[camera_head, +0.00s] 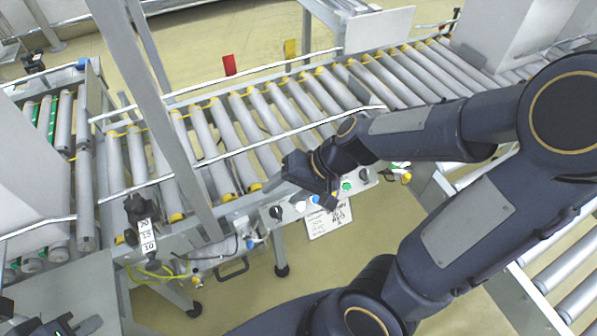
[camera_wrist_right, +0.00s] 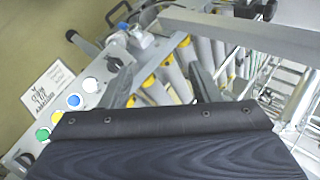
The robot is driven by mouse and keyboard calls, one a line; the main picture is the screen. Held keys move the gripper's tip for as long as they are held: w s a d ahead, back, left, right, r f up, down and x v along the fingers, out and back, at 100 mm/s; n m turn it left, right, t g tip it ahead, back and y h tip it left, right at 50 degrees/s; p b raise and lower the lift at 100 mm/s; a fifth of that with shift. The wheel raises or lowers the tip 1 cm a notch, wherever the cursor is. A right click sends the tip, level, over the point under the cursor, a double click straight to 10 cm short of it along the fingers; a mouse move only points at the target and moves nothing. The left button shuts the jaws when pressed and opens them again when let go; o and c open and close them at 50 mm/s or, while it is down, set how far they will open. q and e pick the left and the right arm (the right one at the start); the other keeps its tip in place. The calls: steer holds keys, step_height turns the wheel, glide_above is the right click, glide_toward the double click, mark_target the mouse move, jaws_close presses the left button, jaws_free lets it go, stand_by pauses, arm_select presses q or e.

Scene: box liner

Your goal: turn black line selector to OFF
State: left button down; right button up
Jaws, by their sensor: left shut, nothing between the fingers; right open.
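The grey control panel (camera_head: 327,201) hangs on the conveyor's front side with a row of buttons. A black selector knob (camera_head: 276,212) sits at its left end, another black selector knob (camera_head: 363,175) at its right end. Which is the line selector, and their settings, are too small to read. In the wrist view a black knob (camera_wrist_right: 25,158) is at lower left. My right gripper (camera_head: 284,182) is open and empty, above the panel's left half; its fingers (camera_wrist_right: 163,82) are apart over the rollers. My left gripper (camera_head: 88,326) is shut and empty at the bottom left edge, far from the panel.
White, blue (camera_head: 314,199) and green (camera_head: 346,186) buttons lie between the knobs; a yellow one (camera_wrist_right: 57,117) shows in the wrist view. A white handwritten sign (camera_head: 330,220) hangs below. The roller conveyor (camera_head: 215,140) and its rail run behind. A grey post (camera_head: 170,110) stands left.

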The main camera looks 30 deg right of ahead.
steer(key=s+r+n+p, duration=0.2)
steer(key=s+r+p, duration=0.2)
steer(key=r, duration=0.6)
steer(key=shift+s+n+t, duration=0.3)
steer(key=shift+s, duration=0.55)
steer(key=shift+a, duration=0.1)
steer(key=s+d+r+n+t+h+p, duration=0.1)
steer(key=s+d+r+h+p, duration=0.1)
steer(key=s+r+p, duration=0.2)
step_height(320, 180, up, 2)
steer(key=shift+s+r+h+p, duration=0.1)
steer(key=shift+s+h+p, duration=0.25)
steer(key=shift+s, duration=0.2)
steer(key=shift+d, duration=0.1)
